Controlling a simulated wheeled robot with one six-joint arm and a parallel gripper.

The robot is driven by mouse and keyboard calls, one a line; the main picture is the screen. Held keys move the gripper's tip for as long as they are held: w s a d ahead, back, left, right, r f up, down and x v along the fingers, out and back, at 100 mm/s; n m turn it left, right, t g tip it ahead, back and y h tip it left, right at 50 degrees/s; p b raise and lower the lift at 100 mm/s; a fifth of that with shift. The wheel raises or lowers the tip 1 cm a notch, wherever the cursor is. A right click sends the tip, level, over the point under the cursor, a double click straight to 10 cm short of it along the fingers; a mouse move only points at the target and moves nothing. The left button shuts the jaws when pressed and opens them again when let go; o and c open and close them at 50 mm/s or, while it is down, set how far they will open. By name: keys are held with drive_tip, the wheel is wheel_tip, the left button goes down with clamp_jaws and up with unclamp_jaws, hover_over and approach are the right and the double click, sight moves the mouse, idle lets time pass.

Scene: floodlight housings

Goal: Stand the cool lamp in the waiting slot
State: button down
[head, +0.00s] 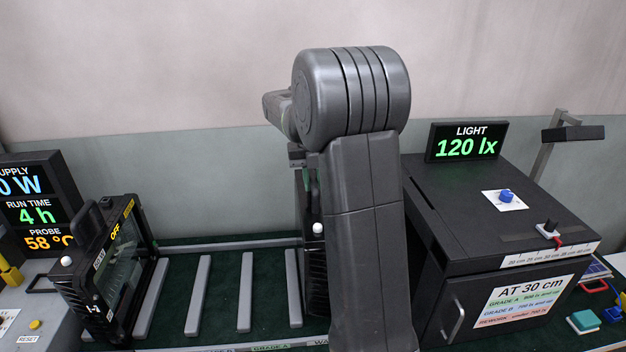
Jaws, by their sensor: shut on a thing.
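My gripper (305,172) is mostly hidden behind my own arm, and it is shut on a black floodlight (316,262). Only a narrow left strip of this lamp shows, upright, with a white knob on its side. It is at the right end of the slotted rack (247,290), behind the front label starting "WA" (319,342). Whether its base touches the rack is hidden. A second black lamp (108,262) with a glass front, a yellow label and a handle stands at the rack's left end.
Displays at left (40,212) read 4 h and 58 °C. A black test box (480,225) with a "120 lx" display (467,142) stands close right of my arm. Between the lamps, the grey-barred slots are empty. Small coloured blocks (590,318) lie at far right.

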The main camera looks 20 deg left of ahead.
drive_tip(key=shift+w+d+f+b, duration=0.1)
drive_tip(key=shift+f+b, duration=0.9)
drive_tip(key=shift+f, duration=1.35)
idle(2.7)
drive_tip(key=c, duration=1.3)
unclamp_jaws()
drive_tip(key=shift+o, duration=0.2)
drive_tip(key=shift+d+f, duration=0.1)
drive_tip(key=shift+f, duration=0.2)
drive_tip(key=r, duration=0.9)
drive_tip(key=r+b, duration=0.1)
drive_tip(key=r, duration=0.4)
drive_tip(key=shift+s+a+r, duration=0.1)
drive_tip(key=shift+s+a, duration=0.15)
drive_tip(key=shift+a, duration=0.1)
drive_tip(key=f, duration=0.9)
drive_tip(key=f+p, duration=0.1)
drive_tip(key=f, duration=0.3)
drive_tip(key=shift+w+d+f, duration=0.15)
drive_tip(key=shift+d+f, duration=0.15)
drive_tip(key=shift+f, duration=0.1)
